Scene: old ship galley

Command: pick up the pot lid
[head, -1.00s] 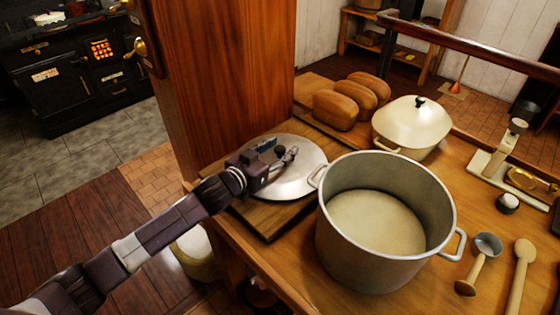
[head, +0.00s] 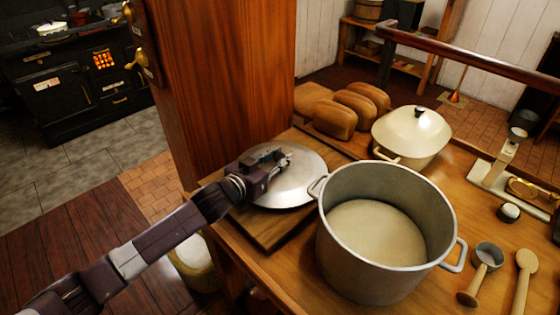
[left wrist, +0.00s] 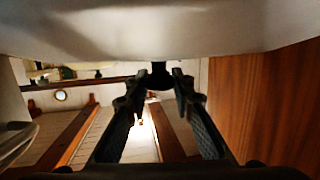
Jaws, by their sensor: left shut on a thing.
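The pot lid (head: 305,180) is a round, shiny metal disc at the middle left of the head view. It lies over a wooden board beside the large pot; I cannot tell whether it touches the board. My left gripper (head: 281,158) reaches in from the left over the lid. It is shut on the lid's dark knob (left wrist: 160,76), which shows between the two fingers in the left wrist view. The lid's pale surface (left wrist: 150,28) fills the top of that view. The gripper hides the knob in the head view. My right gripper is in neither view.
The large open pot (head: 340,250) stands close to the lid's right, with its side handle (head: 317,188) near the lid's edge. A wooden post (head: 230,90) rises behind the lid. Loaves (head: 335,120) and a cream lidded casserole (head: 405,150) stand behind. The board (head: 268,230) has bare room in front.

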